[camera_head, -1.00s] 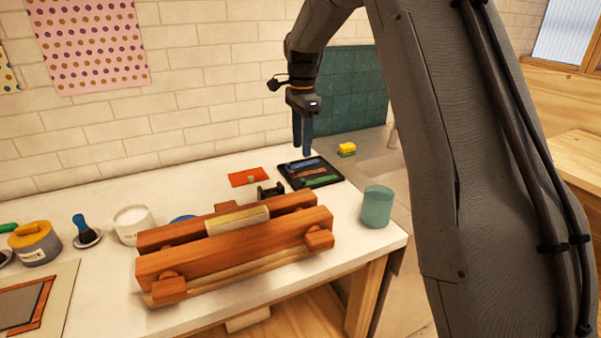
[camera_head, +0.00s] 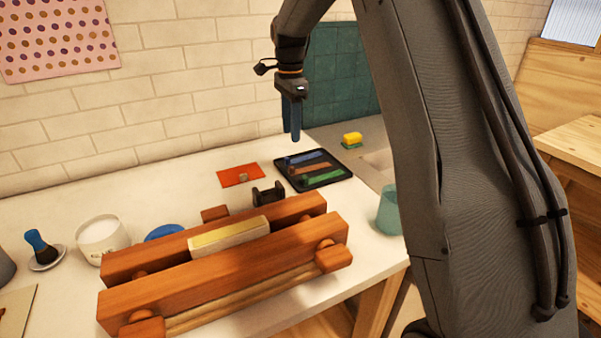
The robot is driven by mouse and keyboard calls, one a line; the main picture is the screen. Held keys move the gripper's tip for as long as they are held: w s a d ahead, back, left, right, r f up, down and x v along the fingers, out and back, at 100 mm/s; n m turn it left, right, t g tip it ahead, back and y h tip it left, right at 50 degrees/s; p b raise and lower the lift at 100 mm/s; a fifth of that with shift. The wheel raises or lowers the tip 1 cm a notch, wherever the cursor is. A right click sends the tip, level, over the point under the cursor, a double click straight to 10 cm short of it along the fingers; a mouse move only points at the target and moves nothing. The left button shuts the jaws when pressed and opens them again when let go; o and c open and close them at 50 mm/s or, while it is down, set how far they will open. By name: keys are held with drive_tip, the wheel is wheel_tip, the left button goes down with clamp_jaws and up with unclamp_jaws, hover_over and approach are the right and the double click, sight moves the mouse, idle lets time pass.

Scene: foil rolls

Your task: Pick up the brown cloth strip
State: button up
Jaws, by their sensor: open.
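The brown cloth strip (camera_head: 310,169) lies in a black tray (camera_head: 340,181) at the back right of the white table, between a blue strip (camera_head: 303,158) and a green strip (camera_head: 323,177). My gripper (camera_head: 291,138) points down with blue fingers, above the tray's back left side as seen here. It is open and holds nothing visible. The fingers overlap one another from this angle, so the gap between them is hidden. The tips appear above the tray, apart from the strips.
A large wooden clamp (camera_head: 220,275) fills the table's front. A small black holder (camera_head: 268,194) and a red sheet (camera_head: 240,175) lie left of the tray. A teal cup (camera_head: 389,211) stands right, partly behind my arm. A yellow-green sponge (camera_head: 352,141) lies behind the tray.

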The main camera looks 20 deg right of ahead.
drive_tip(key=b, duration=0.5)
hover_over(293, 167)
drive_tip(key=f, duration=0.5)
drive_tip(key=shift+w+a+f, duration=0.2)
drive_tip(key=shift+w+a, duration=0.05)
drive_tip(key=shift+a, duration=0.1)
drive_tip(key=f+p, duration=0.1)
drive_tip(key=f, duration=0.1)
drive_tip(key=f+p, duration=0.1)
drive_tip(key=f, duration=0.1)
drive_tip(key=f+p, duration=0.1)
drive_tip(key=f, duration=0.1)
drive_tip(key=shift+s+d+f, duration=0.15)
drive_tip(key=shift+s+d, duration=0.05)
drive_tip(key=shift+d, duration=0.2)
drive_tip(key=shift+f, duration=0.6)
clamp_jaws()
